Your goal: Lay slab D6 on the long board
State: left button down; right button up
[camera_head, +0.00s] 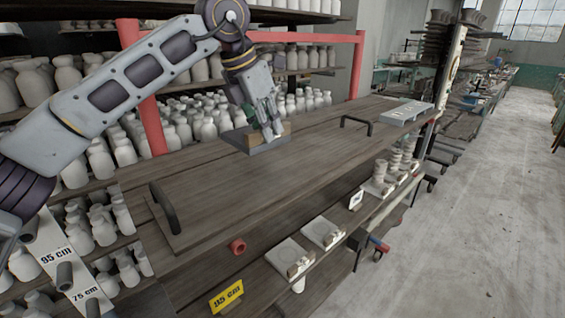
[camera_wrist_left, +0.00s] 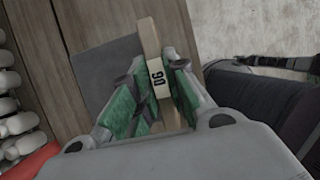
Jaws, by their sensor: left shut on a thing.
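Slab D6 is a flat grey slab (camera_head: 262,149) with a tan block on top; the block (camera_wrist_left: 155,75), marked D6, also shows in the left wrist view. My left gripper (camera_head: 271,130) is shut on this block, its green pads on either side (camera_wrist_left: 158,100). The slab lies flat over the back edge area of the long board (camera_head: 215,185), a dark wooden plank with black handles. I cannot tell whether the slab touches the board or is just above it. Part of the slab is hidden by the gripper. My right gripper is not in view.
Black handles (camera_head: 163,208) stand up at the board's near and far ends. A light grey tray (camera_head: 407,113) sits at the far end. Shelves of pale bottles (camera_head: 200,125) and a red frame (camera_head: 152,125) stand behind. The board's middle and near part are clear.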

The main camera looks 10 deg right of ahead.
aim_at(268, 148)
pick_arm(q)
jog(key=shift+f+p, duration=0.4)
jog(key=shift+f, duration=2.5)
jog(key=shift+f, duration=0.1)
jog(key=shift+f+p, duration=0.3)
jog(key=shift+f, duration=1.5)
jog(key=c, duration=1.4)
grip_release()
